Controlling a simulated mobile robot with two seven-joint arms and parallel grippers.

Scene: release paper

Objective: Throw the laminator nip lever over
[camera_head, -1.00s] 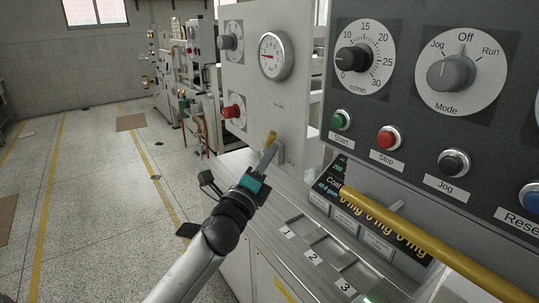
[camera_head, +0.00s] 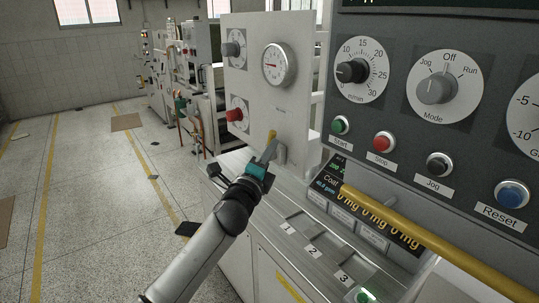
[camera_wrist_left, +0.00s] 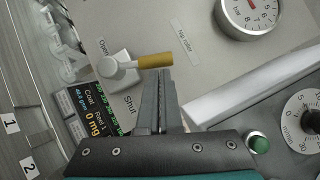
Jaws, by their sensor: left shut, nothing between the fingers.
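The nip lever has a yellow grip (camera_head: 271,135) and a pale base (camera_head: 280,154) on the light grey panel. In the left wrist view its yellow grip (camera_wrist_left: 155,61) sticks out to the right from a round grey hub, between the labels "Open" and "Shut". My left gripper (camera_head: 269,150) is shut and empty. In the left wrist view its fingertips (camera_wrist_left: 163,72) are right beside the grip, on the side of the "Shut" label. I cannot tell whether they touch it. My right gripper is in neither view.
A dial gauge (camera_head: 279,64) and a red knob (camera_head: 235,114) are on the same panel. The dark control panel (camera_head: 400,128) with buttons stands to the right. A yellow bar (camera_head: 430,242) crosses in front of it. Open floor (camera_head: 95,220) lies to the left.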

